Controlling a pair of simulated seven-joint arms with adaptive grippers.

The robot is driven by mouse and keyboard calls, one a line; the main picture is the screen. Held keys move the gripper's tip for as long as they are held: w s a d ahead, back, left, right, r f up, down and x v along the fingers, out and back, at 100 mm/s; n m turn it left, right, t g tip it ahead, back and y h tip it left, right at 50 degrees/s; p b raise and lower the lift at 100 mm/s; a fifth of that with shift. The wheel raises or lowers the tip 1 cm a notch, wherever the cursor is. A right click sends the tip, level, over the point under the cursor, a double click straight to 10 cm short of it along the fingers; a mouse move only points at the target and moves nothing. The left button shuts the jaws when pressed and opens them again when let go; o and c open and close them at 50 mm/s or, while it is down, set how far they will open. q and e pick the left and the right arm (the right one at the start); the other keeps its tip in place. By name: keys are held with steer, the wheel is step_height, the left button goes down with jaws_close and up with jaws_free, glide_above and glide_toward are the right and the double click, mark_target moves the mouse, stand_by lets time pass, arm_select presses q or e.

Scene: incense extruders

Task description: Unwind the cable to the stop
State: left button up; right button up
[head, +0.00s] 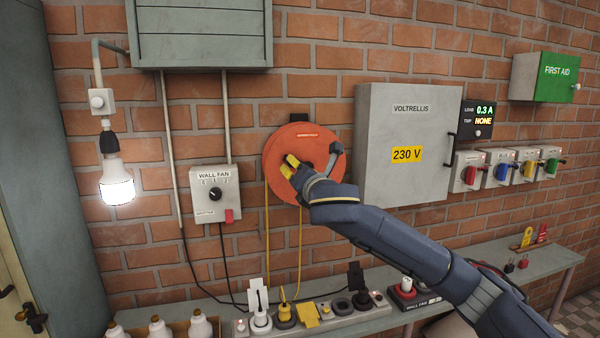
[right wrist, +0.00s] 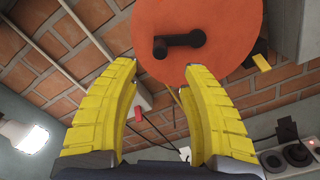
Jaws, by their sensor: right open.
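The orange cable reel (head: 318,134) hangs on the brick wall, and its face with a black crank handle (right wrist: 180,42) fills the top of the right wrist view. Yellow cable (head: 267,225) hangs below the reel in two strands towards the power strip (head: 358,318). My right gripper (head: 291,162) is in front of the reel and hides part of its face. In the right wrist view its yellow fingers (right wrist: 162,75) are spread and empty, with the crank beyond the tips. I cannot tell the gap to the crank. My left gripper is not in view.
A wall fan switch box (head: 213,195) is left of the reel, and a grey 230 V cabinet (head: 405,170) is close on its right. A lit bulb (head: 116,185) hangs at the left.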

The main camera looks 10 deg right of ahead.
steer(key=shift+g, duration=0.7)
steer(key=f, duration=0.2)
steer(key=a+f, duration=0.1)
steer(key=f, duration=0.4)
steer(key=shift+a+f, duration=0.15)
steer(key=shift+f, duration=0.2)
steer(key=shift+c, duration=0.2)
steer(key=s+d+f+n+t, duration=0.1)
steer(key=s+f+n+t, duration=0.15)
steer(key=s+f, duration=0.2)
step_height(320, 180, up, 6)
steer(key=d+n+t+y, duration=0.1)
steer(key=n+t, duration=0.2)
steer(key=n, duration=0.2)
steer(key=x, duration=1.6)
steer(key=shift+w+r, duration=0.1)
steer(key=shift+r, duration=0.1)
steer(key=shift+c, duration=0.4)
jaws_close()
